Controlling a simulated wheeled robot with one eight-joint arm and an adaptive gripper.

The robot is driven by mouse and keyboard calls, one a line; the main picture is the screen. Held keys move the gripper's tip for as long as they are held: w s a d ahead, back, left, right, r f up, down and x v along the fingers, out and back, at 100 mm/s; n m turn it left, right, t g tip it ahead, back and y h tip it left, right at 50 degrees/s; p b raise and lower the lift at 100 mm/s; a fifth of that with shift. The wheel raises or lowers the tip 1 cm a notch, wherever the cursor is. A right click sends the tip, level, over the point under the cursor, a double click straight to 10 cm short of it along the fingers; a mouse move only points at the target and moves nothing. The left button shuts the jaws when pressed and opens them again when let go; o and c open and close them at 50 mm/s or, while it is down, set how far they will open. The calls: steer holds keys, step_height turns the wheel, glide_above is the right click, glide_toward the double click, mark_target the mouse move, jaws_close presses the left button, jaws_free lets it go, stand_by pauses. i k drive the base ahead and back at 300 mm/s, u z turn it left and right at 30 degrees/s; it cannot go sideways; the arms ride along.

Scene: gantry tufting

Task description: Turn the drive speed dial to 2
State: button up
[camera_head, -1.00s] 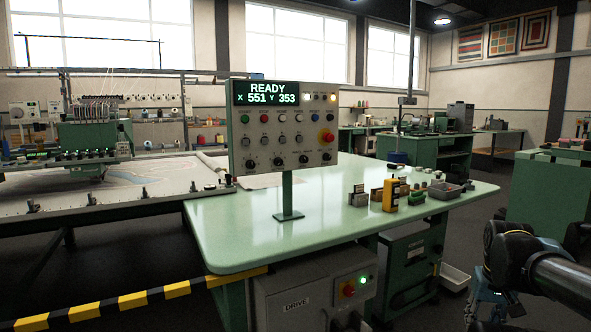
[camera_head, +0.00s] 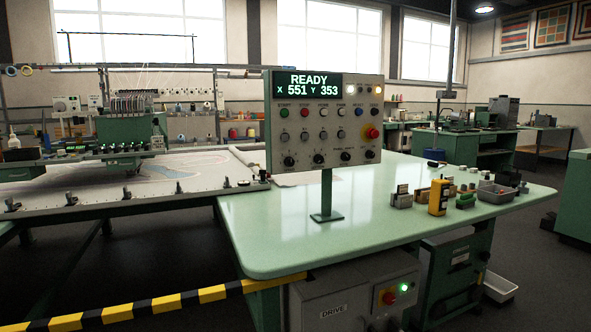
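A grey box labelled DRIVE (camera_head: 345,305) sits under the front of the green table, cut off by the bottom edge of the picture. The control panel (camera_head: 324,122) on a post reads READY, X 551 Y 353, and has a bottom row of dark knobs (camera_head: 319,158) whose labels are too small to read. My gripper is out of view.
A yellow and black striped barrier (camera_head: 164,304) crosses the lower left, ending near the DRIVE box. The green table (camera_head: 285,236) carries small items and a yellow handheld device (camera_head: 438,196) at right. A white bin (camera_head: 499,287) lies on the floor at right. Dark floor is open at lower right.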

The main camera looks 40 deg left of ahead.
mark_target(289, 161)
steer(key=k, duration=1.7)
steer(key=u, duration=1)
steer(key=i, duration=0.95)
